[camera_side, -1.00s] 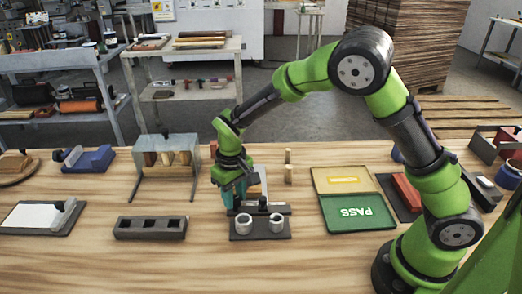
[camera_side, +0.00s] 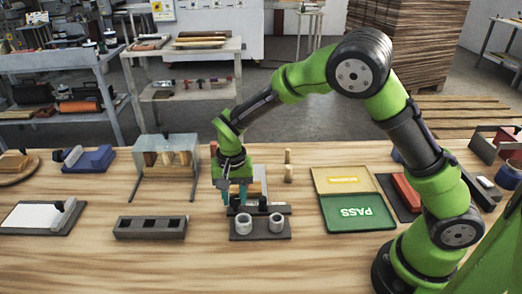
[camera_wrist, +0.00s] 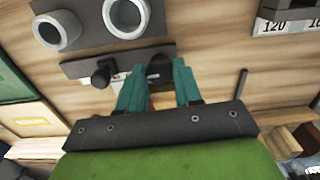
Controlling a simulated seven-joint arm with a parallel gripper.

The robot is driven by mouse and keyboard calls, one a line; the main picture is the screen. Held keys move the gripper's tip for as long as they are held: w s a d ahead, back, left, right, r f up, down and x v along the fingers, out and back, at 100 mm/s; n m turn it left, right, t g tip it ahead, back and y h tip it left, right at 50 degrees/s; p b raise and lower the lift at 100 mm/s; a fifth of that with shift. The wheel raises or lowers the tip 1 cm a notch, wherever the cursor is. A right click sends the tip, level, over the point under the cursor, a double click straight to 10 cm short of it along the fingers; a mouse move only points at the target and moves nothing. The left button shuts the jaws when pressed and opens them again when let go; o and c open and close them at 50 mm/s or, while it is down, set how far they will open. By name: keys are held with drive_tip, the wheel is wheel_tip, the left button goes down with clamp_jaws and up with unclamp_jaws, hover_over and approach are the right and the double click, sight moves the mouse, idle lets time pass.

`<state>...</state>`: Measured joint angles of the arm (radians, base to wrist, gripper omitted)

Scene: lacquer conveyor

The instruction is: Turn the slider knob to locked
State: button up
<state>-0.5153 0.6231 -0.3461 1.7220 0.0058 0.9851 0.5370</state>
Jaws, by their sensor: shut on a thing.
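My gripper (camera_side: 234,203) points down over the left end of a dark slider bar (camera_side: 281,210). In the wrist view its teal fingertips (camera_wrist: 160,68) are closed around a dark, rounded knob (camera_wrist: 160,70) on the bar (camera_wrist: 80,68). The fingers hide part of this knob. A second black knob (camera_wrist: 104,74) stands on the same bar, beside the fingers and apart from them; it also shows in the side view (camera_side: 262,202). I cannot read any locked marking.
Two pale rings (camera_side: 243,224) (camera_side: 276,222) stand on a dark plate in front of the bar. A slotted dark block (camera_side: 150,228) lies to the left. The green PASS tray (camera_side: 352,213) is to the right, and a clear-topped rack (camera_side: 166,157) is behind left.

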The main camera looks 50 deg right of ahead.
sight(234, 198)
drive_tip(key=shift+r, duration=0.1)
idle(0.5)
drive_tip(key=o, duration=1)
wheel_tip(234, 198, up, 17)
drive_tip(key=shift+f, duration=0.1)
